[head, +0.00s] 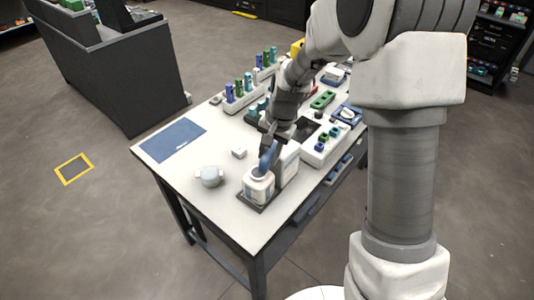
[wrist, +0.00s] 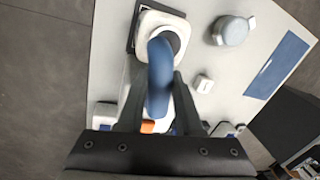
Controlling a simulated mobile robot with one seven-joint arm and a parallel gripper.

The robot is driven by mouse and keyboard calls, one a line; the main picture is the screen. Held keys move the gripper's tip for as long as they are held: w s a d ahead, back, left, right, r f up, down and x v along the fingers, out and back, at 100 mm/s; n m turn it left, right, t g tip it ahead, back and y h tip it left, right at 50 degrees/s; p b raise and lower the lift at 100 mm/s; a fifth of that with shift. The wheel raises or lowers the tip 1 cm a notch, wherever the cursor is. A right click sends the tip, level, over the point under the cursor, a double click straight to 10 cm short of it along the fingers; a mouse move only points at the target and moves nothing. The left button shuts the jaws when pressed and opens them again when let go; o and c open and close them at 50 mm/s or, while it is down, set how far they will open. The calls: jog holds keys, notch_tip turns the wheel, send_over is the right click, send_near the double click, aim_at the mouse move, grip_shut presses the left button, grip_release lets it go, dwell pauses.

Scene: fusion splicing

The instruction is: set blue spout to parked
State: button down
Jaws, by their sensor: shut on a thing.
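The blue spout (head: 265,162) stands on top of a white bottle (head: 257,190) near the front corner of the table. In the wrist view the curved spout (wrist: 160,80) runs from the bottle's dark round neck down between my two fingers. My gripper (head: 268,148) reaches down to the spout from above and behind; it also shows in the wrist view (wrist: 158,92). It is shut on the spout, one finger on each side. The bottle is upright on a dark square base (head: 247,202).
A tall white box (head: 287,165) stands right behind the bottle. A round grey-lidded jar (head: 210,177) and a small white cube (head: 239,153) are to the left. A blue mat (head: 175,140) lies at the table's left. Racks with coloured vials (head: 248,82) stand farther back.

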dwell(0.3)
jog(key=c, duration=0.6)
grip_release()
jog(key=shift+o, duration=0.2)
jog(key=shift+d, duration=0.1)
notch_tip(320, 180, up, 17)
jog(key=s+d+p, duration=0.1)
jog(key=d+p, duration=0.1)
jog(key=d, duration=0.1)
jog(key=shift+s, duration=0.35)
jog(key=shift+c, duration=0.2)
